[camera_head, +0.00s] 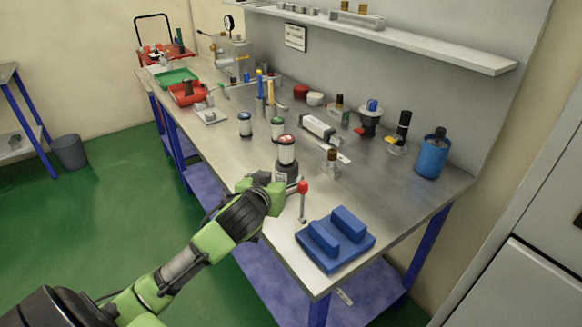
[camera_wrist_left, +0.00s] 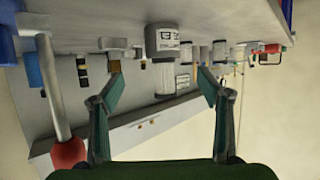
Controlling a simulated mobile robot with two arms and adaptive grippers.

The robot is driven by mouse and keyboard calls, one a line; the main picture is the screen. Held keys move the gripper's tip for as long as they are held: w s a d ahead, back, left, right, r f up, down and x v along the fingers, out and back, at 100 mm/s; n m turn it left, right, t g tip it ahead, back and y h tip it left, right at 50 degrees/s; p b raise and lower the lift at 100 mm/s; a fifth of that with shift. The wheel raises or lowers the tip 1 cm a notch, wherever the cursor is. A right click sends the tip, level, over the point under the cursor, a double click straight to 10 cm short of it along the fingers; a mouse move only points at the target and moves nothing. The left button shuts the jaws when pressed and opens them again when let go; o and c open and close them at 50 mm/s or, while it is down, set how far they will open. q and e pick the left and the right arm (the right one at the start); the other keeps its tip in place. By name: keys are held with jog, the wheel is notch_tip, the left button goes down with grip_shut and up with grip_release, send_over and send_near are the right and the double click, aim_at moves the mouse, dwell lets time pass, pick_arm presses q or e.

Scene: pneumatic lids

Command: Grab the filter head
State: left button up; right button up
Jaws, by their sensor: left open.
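The filter head appears to be the dark grey block with white lettering (camera_wrist_left: 165,38). It stands upright on the bench with a clear bowl (camera_wrist_left: 164,78) above it. In the head view the dark body (camera_head: 288,171) is partly hidden by my gripper, under a pale bowl with a red top (camera_head: 286,141). My left gripper (camera_head: 283,183) is just on the near side of it, low over the bench's front edge. In the upside-down wrist view the spread fingers (camera_wrist_left: 160,80) frame the bowl with gaps on both sides. They hold nothing. My right gripper is not in view.
A red-knobbed metal rod (camera_head: 303,187) stands close to my left gripper. A blue fixture block (camera_head: 335,240) lies at the front right. Two similar bowls, blue-topped (camera_head: 245,124) and green-topped (camera_head: 277,128), stand behind. A blue canister (camera_head: 432,154) stands far right.

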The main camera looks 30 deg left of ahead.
aim_at(286, 166)
pick_arm(q)
jog(key=x, duration=0.7)
jog(key=shift+p, duration=0.3)
jog(key=shift+w+a+f, duration=0.25)
jog(key=shift+w+f, duration=0.05)
jog(key=shift+w, duration=0.2)
jog(key=shift+w+a+f, duration=0.1)
jog(key=shift+w+a, duration=0.1)
jog(key=shift+w, duration=0.1)
jog(key=p+x, duration=0.1)
jog(key=x, duration=0.2)
jog(key=shift+a, duration=0.2)
jog(key=shift+w+a+f, duration=0.1)
jog(key=shift+w+f, duration=0.25)
jog(key=shift+w, duration=0.15)
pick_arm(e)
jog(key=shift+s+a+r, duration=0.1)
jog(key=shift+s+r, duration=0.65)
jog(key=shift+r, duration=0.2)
pick_arm(q)
jog(key=shift+r, duration=0.1)
jog(key=c, duration=1.5)
